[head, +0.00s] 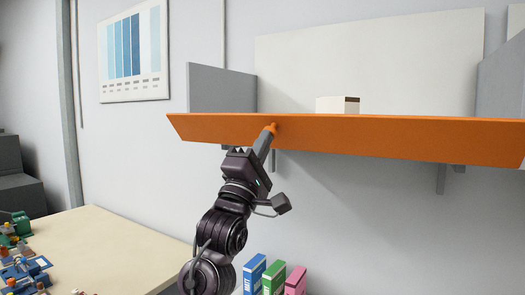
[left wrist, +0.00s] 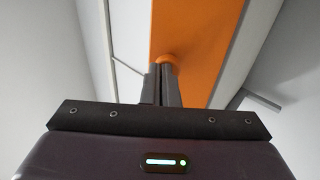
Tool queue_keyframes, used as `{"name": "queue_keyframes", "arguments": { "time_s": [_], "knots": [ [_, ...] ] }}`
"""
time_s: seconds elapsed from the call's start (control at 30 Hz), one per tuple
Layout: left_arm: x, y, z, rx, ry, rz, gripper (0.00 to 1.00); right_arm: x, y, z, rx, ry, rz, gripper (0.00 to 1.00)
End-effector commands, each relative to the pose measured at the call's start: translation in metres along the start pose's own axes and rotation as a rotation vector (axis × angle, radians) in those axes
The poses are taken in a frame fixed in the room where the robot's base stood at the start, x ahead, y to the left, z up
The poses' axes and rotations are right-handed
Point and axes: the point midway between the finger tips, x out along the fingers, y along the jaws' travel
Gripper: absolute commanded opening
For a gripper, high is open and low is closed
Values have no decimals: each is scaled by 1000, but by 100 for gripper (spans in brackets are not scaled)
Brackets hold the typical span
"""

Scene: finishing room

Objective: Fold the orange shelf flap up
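The orange shelf flap (head: 400,137) is a long panel along the front of the wall shelf. Its broad face shows in the head view, but its exact tilt is hard to tell. A small round orange knob (head: 273,128) sits on it left of the middle. My left gripper (head: 268,137) reaches up from below, its fingertips at the knob. In the left wrist view the two fingers (left wrist: 165,75) are close together with the knob (left wrist: 167,58) at their tips, and the flap (left wrist: 195,35) rises behind. My right gripper is out of view.
A small white box (head: 337,105) stands on the shelf behind the flap. Grey side panels (head: 220,88) bound the shelf, with brackets (head: 441,180) beneath. A table (head: 100,250) with toy bricks is lower left. Coloured binders (head: 274,278) stand below. The space under the flap at right is free.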

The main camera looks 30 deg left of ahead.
Motion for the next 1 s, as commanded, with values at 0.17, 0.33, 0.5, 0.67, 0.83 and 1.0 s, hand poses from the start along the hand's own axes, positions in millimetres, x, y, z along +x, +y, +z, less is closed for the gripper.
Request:
{"name": "queue_keyframes", "arguments": {
  "time_s": [0.17,0.33,0.5,0.67,0.83,1.0],
  "knots": [
    [15,10,0,-2,1,2,0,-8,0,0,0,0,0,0],
    [29,16,1,-2,0,1,0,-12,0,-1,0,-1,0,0],
    [41,19,1,-2,0,1,0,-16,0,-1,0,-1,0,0],
    [50,21,2,-2,1,0,0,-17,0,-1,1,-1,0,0],
    [56,22,2,-2,0,0,0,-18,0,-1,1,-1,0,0],
    [60,22,2,-1,0,-1,0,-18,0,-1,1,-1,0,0]
  ]
}}
